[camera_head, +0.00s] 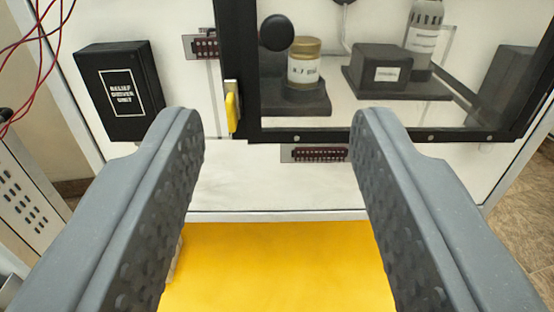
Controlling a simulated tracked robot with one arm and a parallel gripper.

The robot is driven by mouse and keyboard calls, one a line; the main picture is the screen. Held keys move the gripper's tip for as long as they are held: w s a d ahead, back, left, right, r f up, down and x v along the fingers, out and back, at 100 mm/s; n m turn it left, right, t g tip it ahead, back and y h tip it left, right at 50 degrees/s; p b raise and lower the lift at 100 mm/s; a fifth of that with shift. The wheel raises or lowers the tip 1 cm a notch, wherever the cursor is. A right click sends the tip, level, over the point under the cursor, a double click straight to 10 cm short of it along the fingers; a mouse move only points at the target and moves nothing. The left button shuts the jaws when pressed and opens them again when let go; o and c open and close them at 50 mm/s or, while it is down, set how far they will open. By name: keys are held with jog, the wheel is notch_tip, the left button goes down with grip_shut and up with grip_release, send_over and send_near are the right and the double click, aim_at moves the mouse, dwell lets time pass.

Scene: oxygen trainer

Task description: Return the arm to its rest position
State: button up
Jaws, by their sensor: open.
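My gripper (278,130) is open, its two grey fingers wide apart with nothing between them. The fingers point toward a white panel (245,175) with a black-framed clear door (350,136) in its upper part. The fingertips overlap the lower edge of that door in the picture; I cannot tell that they touch anything. A yellow handle or latch (231,112) is on the left side of the door frame, between the fingers in the picture. The rest of my arm is not visible.
Behind the door are a gold-lidded jar (305,64), a grey bottle (423,38) and dark blocks (382,66). A yellow surface (275,265) lies below. Red wires (38,45) hang at upper left.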

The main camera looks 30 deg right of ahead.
jog(key=shift+a, duration=0.1)
dwell(0.3)
jog(key=a+r+n+t+y+b, duration=0.1)
jog(key=a+r+n+y, duration=0.3)
jog(key=a+r, duration=1.55)
jog(key=s+a+r+n+g+y, duration=0.1)
jog(key=s+a+r+y, duration=0.4)
jog(key=s+a+r, duration=0.6)
jog(key=shift+s+a+r+n+b, duration=0.15)
jog(key=shift+s+a+n+b, duration=0.4)
jog(key=shift+s+a, duration=0.35)
jog(key=shift+a, duration=0.1)
jog(key=shift+c, duration=0.3)
